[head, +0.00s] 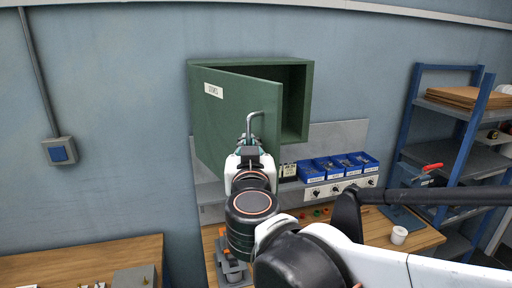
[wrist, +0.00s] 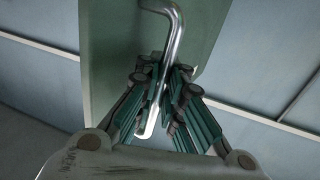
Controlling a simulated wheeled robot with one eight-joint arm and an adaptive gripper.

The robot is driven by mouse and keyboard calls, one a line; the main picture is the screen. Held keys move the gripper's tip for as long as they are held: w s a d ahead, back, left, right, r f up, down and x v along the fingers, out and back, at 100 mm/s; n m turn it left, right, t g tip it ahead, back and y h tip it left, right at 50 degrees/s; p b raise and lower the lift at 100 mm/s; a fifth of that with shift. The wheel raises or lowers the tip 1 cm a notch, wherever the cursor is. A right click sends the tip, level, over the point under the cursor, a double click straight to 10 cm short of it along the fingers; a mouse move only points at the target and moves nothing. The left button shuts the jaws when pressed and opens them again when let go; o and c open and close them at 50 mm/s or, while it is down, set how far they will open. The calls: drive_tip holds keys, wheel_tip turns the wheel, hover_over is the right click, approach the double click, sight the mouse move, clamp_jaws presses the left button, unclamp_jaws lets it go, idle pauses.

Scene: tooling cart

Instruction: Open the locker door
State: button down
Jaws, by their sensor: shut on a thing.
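The green locker (head: 297,100) hangs on the wall in the head view. Its door (head: 222,115) bears a white label and stands partly open, swung out on the left, with the dark inside showing on the right. The door also shows in the wrist view (wrist: 110,30). A bent metal handle (head: 256,114) sits near the door's free edge. In the wrist view the handle (wrist: 174,45) runs down between the fingers. My gripper (wrist: 163,85) is shut on the handle. My wrist hides the lower part of the handle in the head view.
Below the locker is a workbench (head: 410,240) with blue bins (head: 340,167), knobs and a white cup (head: 399,235). A blue shelf rack (head: 440,130) stands at the right. A wooden table (head: 80,262) is at lower left.

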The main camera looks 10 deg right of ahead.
drive_tip(key=s+a+m+g+h+b, duration=0.1)
drive_tip(key=a+h, duration=0.3)
drive_tip(key=a, duration=0.5)
drive_tip(key=shift+s+a+m+b, duration=0.4)
drive_tip(key=shift+s+m+b, duration=0.2)
drive_tip(key=shift+s+m, duration=0.3)
drive_tip(key=shift+f, duration=0.1)
drive_tip(key=c, duration=2.1)
unclamp_jaws()
drive_tip(key=shift+o, duration=0.5)
drive_tip(key=shift+s, duration=0.15)
